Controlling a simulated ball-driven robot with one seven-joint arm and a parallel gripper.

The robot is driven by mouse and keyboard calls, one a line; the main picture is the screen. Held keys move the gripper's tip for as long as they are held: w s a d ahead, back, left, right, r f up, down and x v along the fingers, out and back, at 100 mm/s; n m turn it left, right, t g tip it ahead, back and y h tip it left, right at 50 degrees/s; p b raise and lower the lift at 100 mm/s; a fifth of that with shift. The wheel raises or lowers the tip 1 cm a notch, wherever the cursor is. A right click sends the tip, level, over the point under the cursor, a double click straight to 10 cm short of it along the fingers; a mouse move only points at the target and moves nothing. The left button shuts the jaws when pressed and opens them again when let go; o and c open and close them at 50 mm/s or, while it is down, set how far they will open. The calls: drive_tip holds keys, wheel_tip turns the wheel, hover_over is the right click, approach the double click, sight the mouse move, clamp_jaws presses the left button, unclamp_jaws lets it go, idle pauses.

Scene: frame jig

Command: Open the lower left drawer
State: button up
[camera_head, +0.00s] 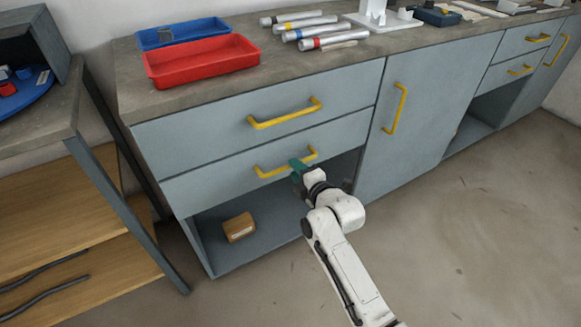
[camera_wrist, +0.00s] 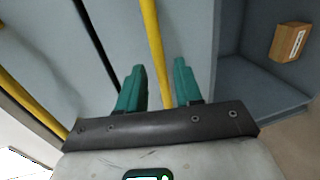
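The lower left drawer (camera_head: 215,184) is a grey-blue front under the upper left drawer, and it looks shut. Its yellow bar handle (camera_head: 271,173) shows in the head view, partly covered by my gripper (camera_head: 299,165) at its right part. In the wrist view the handle (camera_wrist: 151,35) runs between the two teal fingers of my gripper (camera_wrist: 160,72). The fingers are apart, one on each side of the bar in that picture. I cannot tell whether either finger touches it.
The upper left drawer (camera_head: 205,131) has its own yellow handle (camera_head: 285,116). An open shelf (camera_head: 265,240) below holds a small brown box (camera_head: 239,227). A cupboard door (camera_head: 425,120) stands to the right. A wooden rack (camera_head: 60,225) is at left. The floor in front is clear.

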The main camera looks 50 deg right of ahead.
drive_tip(key=shift+x, duration=1.8)
drive_tip(key=shift+c, duration=0.2)
clamp_jaws()
